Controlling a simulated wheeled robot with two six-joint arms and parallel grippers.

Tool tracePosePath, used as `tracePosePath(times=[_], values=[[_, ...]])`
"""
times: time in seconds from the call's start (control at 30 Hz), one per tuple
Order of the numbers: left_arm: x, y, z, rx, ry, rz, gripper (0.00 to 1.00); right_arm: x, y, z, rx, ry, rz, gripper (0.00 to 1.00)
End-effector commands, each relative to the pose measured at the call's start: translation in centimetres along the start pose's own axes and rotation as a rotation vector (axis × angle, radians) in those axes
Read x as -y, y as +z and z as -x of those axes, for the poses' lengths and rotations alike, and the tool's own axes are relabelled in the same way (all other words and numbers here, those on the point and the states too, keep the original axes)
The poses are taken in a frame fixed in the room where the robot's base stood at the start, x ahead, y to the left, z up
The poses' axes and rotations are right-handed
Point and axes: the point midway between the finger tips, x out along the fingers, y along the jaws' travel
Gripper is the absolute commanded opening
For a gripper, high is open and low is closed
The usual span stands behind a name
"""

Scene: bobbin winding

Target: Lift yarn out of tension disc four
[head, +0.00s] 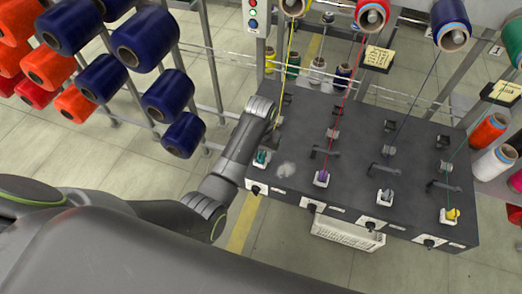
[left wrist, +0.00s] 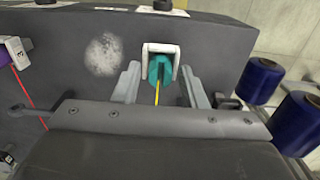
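A teal tension disc (left wrist: 160,71) sits in a white bracket (left wrist: 148,50) on the dark machine top, with yellow yarn (left wrist: 156,94) running from it. In the head view this teal disc (head: 261,157) is the leftmost in the row; I cannot read its number. My left gripper (left wrist: 160,74) is open, with one finger on each side of the disc and a gap to it on both sides. In the head view its fingers are mostly hidden by my wrist. My right gripper is not in view.
The purple (head: 322,178), grey (head: 386,196) and yellow (head: 452,214) discs stand to the right on the machine top (head: 350,150). Dark guide arms stick up behind them. Navy and orange yarn cones (head: 170,95) hang on a rack at the left. A white basket (head: 347,234) is at the front.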

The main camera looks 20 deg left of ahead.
Motion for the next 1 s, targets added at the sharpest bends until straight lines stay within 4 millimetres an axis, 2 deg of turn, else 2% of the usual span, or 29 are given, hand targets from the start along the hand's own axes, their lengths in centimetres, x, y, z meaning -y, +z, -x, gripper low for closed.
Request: tracePosePath(times=[0.13, 0.4, 0.53, 0.7, 1.0], values=[[0.0, 0.0, 0.0, 0.000, 0.000, 0.000, 0.37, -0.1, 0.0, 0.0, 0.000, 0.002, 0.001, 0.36], [0.0, 0.0, 0.0, 0.000, 0.000, 0.000, 0.03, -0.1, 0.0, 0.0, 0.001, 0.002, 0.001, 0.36], [0.0, 0.0, 0.6, -0.001, 0.000, 0.000, 0.02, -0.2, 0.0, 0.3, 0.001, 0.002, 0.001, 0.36], [0.0, -0.1, 2.7, -0.002, 0.000, 0.000, 0.02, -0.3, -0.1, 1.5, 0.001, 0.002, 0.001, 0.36], [0.0, 0.0, 4.6, 0.000, 0.000, 0.000, 0.02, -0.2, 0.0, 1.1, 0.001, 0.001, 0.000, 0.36]])
